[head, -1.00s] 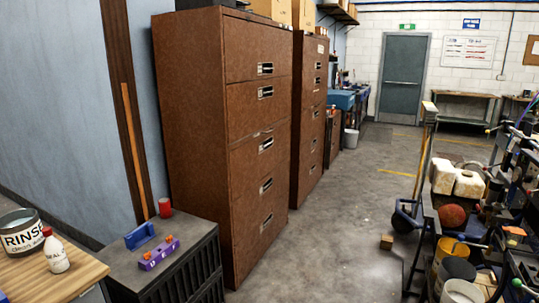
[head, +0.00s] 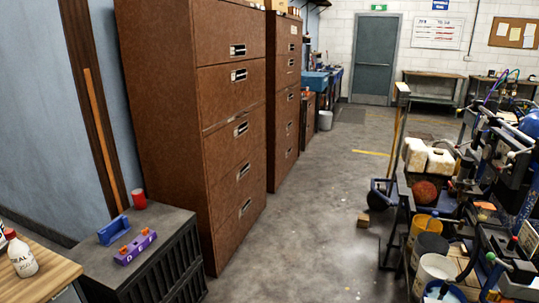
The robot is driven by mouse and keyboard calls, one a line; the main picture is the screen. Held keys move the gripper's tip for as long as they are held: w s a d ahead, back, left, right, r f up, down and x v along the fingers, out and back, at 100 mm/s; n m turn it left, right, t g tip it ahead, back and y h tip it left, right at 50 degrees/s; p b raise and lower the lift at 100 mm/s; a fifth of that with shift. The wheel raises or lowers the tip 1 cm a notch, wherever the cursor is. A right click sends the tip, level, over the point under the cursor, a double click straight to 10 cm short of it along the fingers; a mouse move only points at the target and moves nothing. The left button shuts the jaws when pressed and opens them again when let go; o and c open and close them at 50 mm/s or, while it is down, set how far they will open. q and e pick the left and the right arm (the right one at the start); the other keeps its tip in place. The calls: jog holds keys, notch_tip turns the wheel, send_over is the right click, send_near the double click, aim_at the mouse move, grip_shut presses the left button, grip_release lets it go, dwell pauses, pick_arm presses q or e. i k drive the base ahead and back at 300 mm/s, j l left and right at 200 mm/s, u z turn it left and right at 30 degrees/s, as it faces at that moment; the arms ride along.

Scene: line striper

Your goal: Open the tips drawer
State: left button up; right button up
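No label naming a tips drawer can be read. A tall brown filing cabinet (head: 190,130) stands against the left wall, with several stacked drawers, each with a metal handle (head: 241,128); all look shut. A second brown cabinet (head: 285,100) stands behind it, its drawers also looking shut. A low dark cabinet (head: 160,270) stands in front at lower left; its ribbed front is seen at an angle and I cannot make out its drawers. Neither of my grippers is in view.
On the low cabinet are a purple holder with orange pieces (head: 135,247), a blue block (head: 113,230) and a red cup (head: 138,197). A wooden table (head: 40,278) is at lower left. A loaded cart (head: 450,215) stands at right.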

aim_at(226, 147)
jog(key=i+u, duration=0.4)
jog(key=i+l+u, duration=0.1)
jog(key=i+u, duration=0.3)
jog(key=i, duration=0.25)
